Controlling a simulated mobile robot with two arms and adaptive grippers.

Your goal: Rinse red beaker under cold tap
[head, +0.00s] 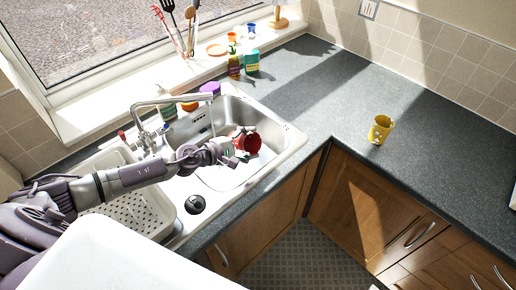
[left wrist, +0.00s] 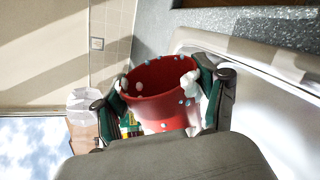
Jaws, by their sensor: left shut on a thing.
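The red beaker (head: 250,143) is over the sink basin (head: 224,178), tilted, to the right of the tap's spout end. My left gripper (head: 240,147) is shut on it. In the left wrist view the beaker (left wrist: 160,92) sits between the two fingers of my left gripper (left wrist: 168,98), with white foam-like blobs and small light-blue dots on its wall. The chrome tap (head: 170,100) arches over the basin from the back left. My right gripper is not in view.
A yellow spotted cup (head: 380,129) stands on the dark worktop (head: 325,85), which is otherwise largely clear. Bottles (head: 252,61) stand behind the sink, with utensils (head: 180,28) on the windowsill. A black plug (head: 195,204) lies by the drainer (head: 130,205).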

